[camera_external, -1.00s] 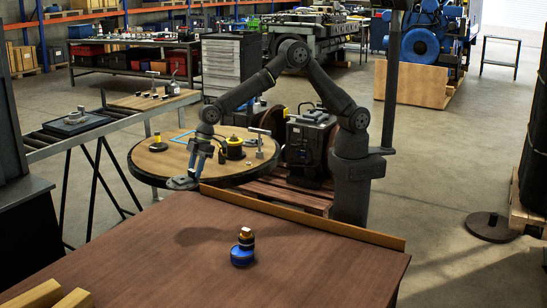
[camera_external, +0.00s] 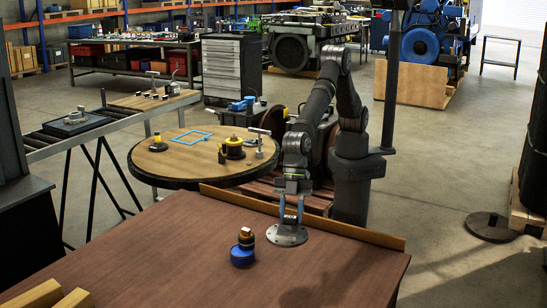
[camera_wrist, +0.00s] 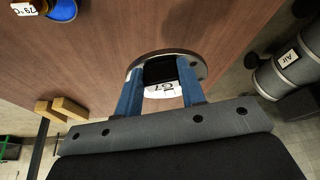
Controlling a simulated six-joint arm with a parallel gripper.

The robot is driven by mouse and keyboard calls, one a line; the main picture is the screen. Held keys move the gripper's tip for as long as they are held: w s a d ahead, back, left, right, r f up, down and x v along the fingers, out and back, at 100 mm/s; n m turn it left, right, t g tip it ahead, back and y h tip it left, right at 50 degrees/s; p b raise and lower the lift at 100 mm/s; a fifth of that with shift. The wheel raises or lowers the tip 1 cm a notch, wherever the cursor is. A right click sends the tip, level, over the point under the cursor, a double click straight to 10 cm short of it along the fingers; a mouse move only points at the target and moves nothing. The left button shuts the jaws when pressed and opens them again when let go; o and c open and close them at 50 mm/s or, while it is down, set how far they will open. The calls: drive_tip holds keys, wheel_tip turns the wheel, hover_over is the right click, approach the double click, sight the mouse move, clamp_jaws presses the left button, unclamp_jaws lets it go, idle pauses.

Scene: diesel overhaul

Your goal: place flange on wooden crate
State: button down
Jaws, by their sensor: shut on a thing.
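My gripper (camera_external: 290,219) is shut on the flange (camera_external: 287,236), a grey round disc with bolt holes, held flat and low. The flange appears over the far part of the broad brown wooden top (camera_external: 200,255), near its raised back ledge; I cannot tell whether it touches. No other crate is clearly marked here, so I cannot tell if this top is the wooden crate. In the wrist view my blue fingers (camera_wrist: 160,95) grip the flange's dark hub, which carries a white label. The grey flange rim (camera_wrist: 192,63) shows beyond it, with brown wood behind.
A blue part with a dark, orange-topped upper end (camera_external: 243,250) stands on the brown top, left of the flange. Wood blocks (camera_external: 55,293) lie at its front left corner. A round table (camera_external: 175,165) with several parts stands behind. The top's right side is clear.

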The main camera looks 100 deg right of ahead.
drive_tip(key=s+a, duration=0.3)
drive_tip(key=s, duration=0.1)
approach(334, 296)
drive_tip(key=shift+w+a+f+n, duration=0.15)
drive_tip(key=shift+w+a+n, duration=0.15)
drive_tip(key=shift+w+a, duration=0.4)
drive_tip(key=shift+s+a+f, duration=0.15)
drive_tip(key=shift+f, duration=1.85)
drive_tip(key=shift+f, duration=0.15)
drive_tip(key=c, duration=0.9)
unclamp_jaws()
drive_tip(key=shift+f, duration=0.1)
drive_tip(key=v, duration=1.2)
